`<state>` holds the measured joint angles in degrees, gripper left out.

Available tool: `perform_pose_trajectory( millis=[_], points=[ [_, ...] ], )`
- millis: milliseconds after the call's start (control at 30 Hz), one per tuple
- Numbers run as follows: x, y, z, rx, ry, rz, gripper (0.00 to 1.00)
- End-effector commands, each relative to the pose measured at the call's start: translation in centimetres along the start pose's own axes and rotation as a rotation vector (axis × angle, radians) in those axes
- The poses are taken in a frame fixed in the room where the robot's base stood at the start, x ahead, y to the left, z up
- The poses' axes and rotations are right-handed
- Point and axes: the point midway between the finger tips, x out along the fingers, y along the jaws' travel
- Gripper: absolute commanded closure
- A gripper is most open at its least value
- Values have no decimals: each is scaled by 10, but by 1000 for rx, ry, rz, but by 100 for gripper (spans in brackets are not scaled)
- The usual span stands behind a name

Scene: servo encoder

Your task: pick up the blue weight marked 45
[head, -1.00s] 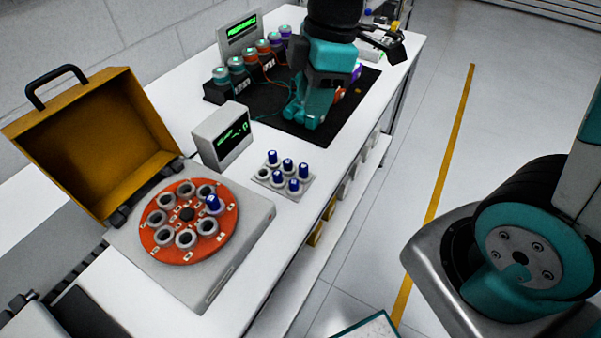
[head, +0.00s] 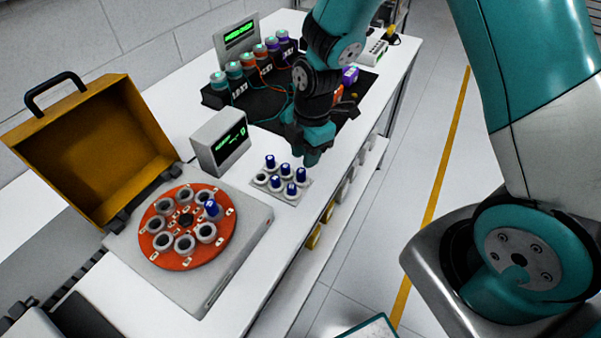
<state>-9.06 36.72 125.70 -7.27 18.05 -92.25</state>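Several small blue weights stand upright in a grey holder plate (head: 306,186) on the white bench, among them a back blue weight (head: 270,161), a right blue weight (head: 300,174) and a front blue weight (head: 291,188). One more blue weight (head: 212,208) stands in a cup of the orange wheel (head: 187,259). The numbers on the weights are too small to read, so I cannot tell which is 45. My gripper (head: 313,158) points down just behind and right of the holder, apparently above the weights. Its fingers are too small and dark to tell whether they are open.
The orange wheel with grey cups sits in an open yellow-lidded case (head: 92,150). A small display box (head: 220,140) stands left of the holder. A black mat (head: 262,108) carries a row of coloured canisters (head: 248,70). The bench's right edge lies close beside the holder.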

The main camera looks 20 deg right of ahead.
Motion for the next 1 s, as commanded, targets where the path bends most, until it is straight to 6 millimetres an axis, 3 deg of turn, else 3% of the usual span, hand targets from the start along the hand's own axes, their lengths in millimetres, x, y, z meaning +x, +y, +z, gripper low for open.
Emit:
perform_pose_trajectory(
  millis=[167, 500, 767, 900, 1000],
  points=[
    [11, 0, -2, -1, 0, -2, 71],
    [52, 2, -4, 1, 0, 0, 71],
    [55, 2, -4, 1, 0, 2, 71],
    [55, 2, -4, 0, 0, 1, 100],
    [54, 2, -4, 0, 0, 1, 100]
  ],
)
